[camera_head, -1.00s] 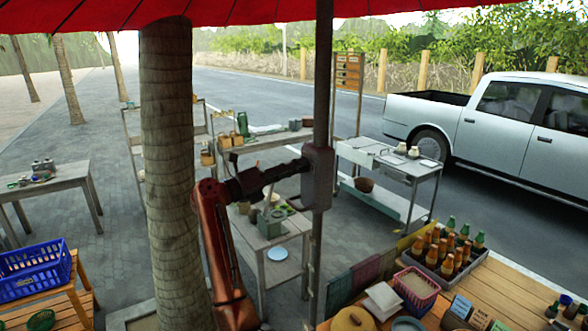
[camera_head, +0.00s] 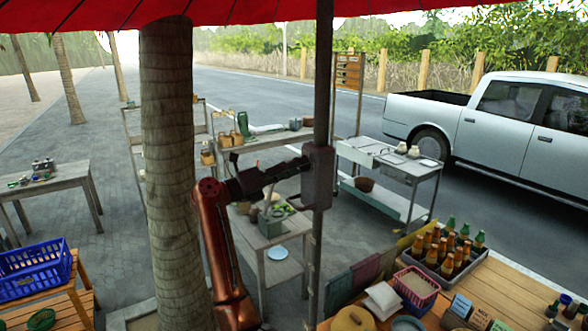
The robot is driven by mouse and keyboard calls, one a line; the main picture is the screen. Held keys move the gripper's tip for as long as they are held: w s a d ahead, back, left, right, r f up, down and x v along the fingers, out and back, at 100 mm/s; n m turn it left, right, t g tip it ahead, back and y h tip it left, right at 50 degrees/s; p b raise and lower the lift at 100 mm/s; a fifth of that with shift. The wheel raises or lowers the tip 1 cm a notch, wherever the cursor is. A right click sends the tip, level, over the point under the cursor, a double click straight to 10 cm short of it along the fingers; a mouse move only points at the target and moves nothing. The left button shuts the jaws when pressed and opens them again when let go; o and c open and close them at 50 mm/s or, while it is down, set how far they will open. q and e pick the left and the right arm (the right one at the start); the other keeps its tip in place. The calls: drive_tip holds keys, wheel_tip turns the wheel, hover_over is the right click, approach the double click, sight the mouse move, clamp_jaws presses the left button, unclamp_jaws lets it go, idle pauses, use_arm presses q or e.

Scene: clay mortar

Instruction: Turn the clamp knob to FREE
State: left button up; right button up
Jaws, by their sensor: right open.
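The dark clamp housing (camera_head: 318,176) sits on the upright pole (camera_head: 323,70) under the red canopy, right of the picture's middle. I cannot make out the knob or any FREE marking; the knob may be hidden on this side behind my gripper. My right gripper (camera_head: 302,166) is open at the end of my dark red arm. It points right, with its fingertips at the left side of the housing. I cannot tell whether they touch it or go around a knob. My left gripper is not in view.
A thick palm trunk (camera_head: 168,130) stands close on the left of my arm. A wooden counter (camera_head: 510,285) with a bottle crate (camera_head: 446,262) and baskets lies at the lower right. Small tables stand behind the pole. A pickup truck (camera_head: 490,125) is on the road.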

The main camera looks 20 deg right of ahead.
drive_tip(key=shift+a, duration=0.1)
drive_tip(key=s+a+f, duration=0.1)
drive_tip(key=a, duration=1)
drive_tip(key=shift+s+a+f, duration=0.15)
drive_tip(key=shift+s+a, duration=0.15)
drive_tip(key=shift+a, duration=0.1)
